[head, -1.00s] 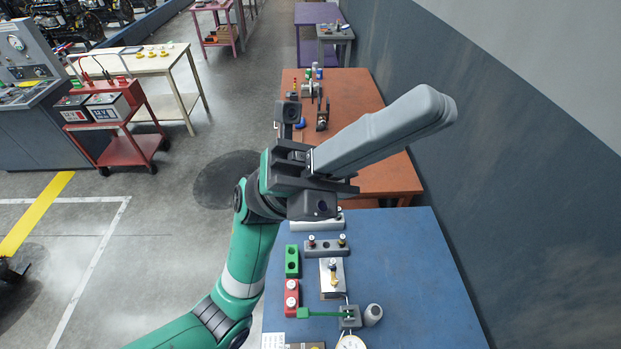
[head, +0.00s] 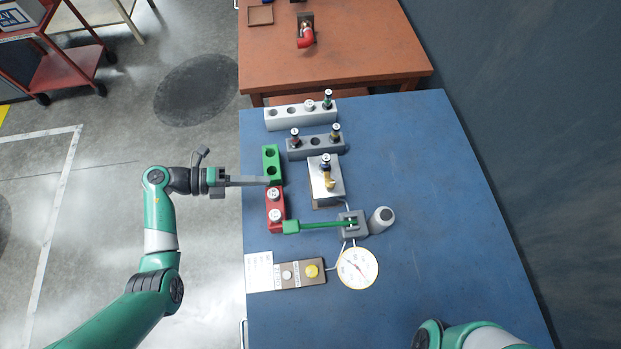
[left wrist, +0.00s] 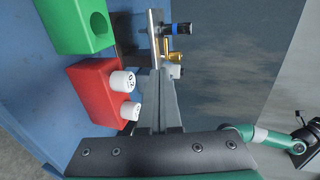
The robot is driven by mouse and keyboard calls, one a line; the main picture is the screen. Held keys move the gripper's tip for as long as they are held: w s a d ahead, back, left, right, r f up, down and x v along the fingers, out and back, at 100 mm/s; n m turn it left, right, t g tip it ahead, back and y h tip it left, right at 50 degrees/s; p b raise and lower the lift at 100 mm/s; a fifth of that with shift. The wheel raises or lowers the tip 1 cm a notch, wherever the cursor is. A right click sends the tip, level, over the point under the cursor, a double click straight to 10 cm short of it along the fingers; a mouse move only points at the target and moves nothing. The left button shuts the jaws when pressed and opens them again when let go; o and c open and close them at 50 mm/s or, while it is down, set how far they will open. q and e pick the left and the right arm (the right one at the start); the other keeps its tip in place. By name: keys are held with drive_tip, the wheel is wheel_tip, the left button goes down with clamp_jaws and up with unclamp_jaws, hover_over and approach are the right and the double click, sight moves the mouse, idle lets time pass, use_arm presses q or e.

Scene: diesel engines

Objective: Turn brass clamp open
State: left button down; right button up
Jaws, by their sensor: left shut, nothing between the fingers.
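The brass clamp (head: 329,181) sits on a silver metal block (head: 325,192) in the middle of the blue table, with a blue-capped fitting (head: 326,161) just behind it. In the left wrist view the brass clamp (left wrist: 174,57) shows beyond the fingertips, near the silver plate's edge. My left gripper (head: 266,181) is shut and empty. Its long grey fingers point right from the table's left edge, by the green and red blocks and apart from the clamp. The fingers also show in the left wrist view (left wrist: 163,95). My right gripper is out of view.
The green block (head: 271,160) and red block (head: 275,205) with white-topped plugs stand left of the clamp. Grey (head: 306,148) and white racks (head: 290,118) stand behind. A green-handled lever (head: 320,225), gauge (head: 357,268) and button box (head: 297,274) lie nearer. The table's right side is clear.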

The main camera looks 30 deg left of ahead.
sight(324, 179)
use_arm(q)
drive_tip(key=x, duration=0.4)
drive_tip(key=b+x, duration=0.1)
drive_tip(key=x, duration=0.3)
drive_tip(key=r+b+x, duration=0.1)
drive_tip(key=x, duration=0.4)
drive_tip(key=shift+d, duration=0.15)
drive_tip(key=shift+w+d+r+b, duration=0.1)
drive_tip(key=shift+w+d+b, duration=0.2)
drive_tip(key=shift+w+d, duration=0.05)
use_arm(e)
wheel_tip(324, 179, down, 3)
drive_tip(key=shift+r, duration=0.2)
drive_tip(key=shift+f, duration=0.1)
